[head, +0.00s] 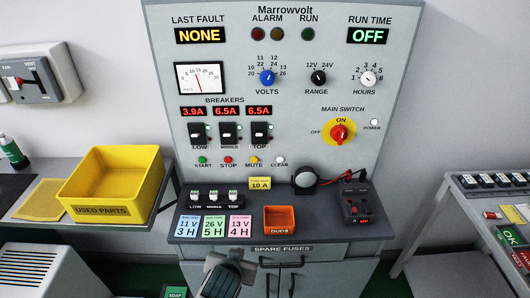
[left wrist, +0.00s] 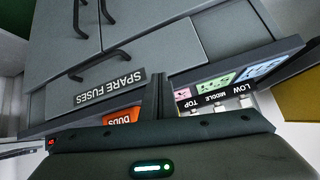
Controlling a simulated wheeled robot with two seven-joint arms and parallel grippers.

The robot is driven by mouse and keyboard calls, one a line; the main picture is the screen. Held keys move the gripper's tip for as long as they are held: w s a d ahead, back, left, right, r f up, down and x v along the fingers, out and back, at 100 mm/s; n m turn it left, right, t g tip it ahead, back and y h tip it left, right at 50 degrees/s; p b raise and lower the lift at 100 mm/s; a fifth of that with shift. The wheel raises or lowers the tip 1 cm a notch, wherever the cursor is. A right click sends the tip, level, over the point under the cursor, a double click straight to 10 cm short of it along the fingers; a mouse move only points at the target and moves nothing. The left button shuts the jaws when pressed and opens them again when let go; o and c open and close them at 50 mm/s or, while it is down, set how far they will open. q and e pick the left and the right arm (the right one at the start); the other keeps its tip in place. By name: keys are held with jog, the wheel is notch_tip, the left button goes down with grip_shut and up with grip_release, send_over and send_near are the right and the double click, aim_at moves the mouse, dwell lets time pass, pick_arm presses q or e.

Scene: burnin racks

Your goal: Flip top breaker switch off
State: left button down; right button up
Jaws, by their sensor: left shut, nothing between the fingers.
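The top breaker switch (head: 260,133) is a black rocker on the grey Marrowvolt panel, rightmost of three, under a red 6.5A readout (head: 258,110). My left gripper (head: 216,264) is low at the front of the bench, below the panel and well away from the breakers. In the left wrist view its dark fingers (left wrist: 158,95) are together and empty, in front of the spare fuses drawer. The right gripper is not in view.
An orange DUDS tray (head: 265,220), coloured fuse cards (head: 213,226) and a fuse holder block (head: 213,198) occupy the bench ledge. A black meter (head: 356,204) with a red lead stands right. A yellow USED PARTS bin (head: 112,209) is at left. Air before the breakers is clear.

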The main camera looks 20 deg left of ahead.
pick_arm(q)
jog(key=w+d+r+n+t+y, duration=0.1)
jog(key=w+r+t, duration=0.1)
jog(key=w+r, duration=0.45)
jog(key=w+r+n+t+y, duration=0.1)
jog(key=w+r, duration=0.3)
jog(key=r, duration=0.5)
jog(key=n+t+p, duration=0.1)
jog(key=t, duration=0.2)
send_near(259, 134)
jog(key=shift+s+d+r+y, duration=0.45)
jog(key=shift+s+r, duration=0.15)
jog(key=shift+s, duration=0.25)
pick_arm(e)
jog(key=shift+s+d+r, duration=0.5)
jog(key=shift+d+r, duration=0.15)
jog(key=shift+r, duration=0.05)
pick_arm(q)
jog(key=shift+w, duration=0.1)
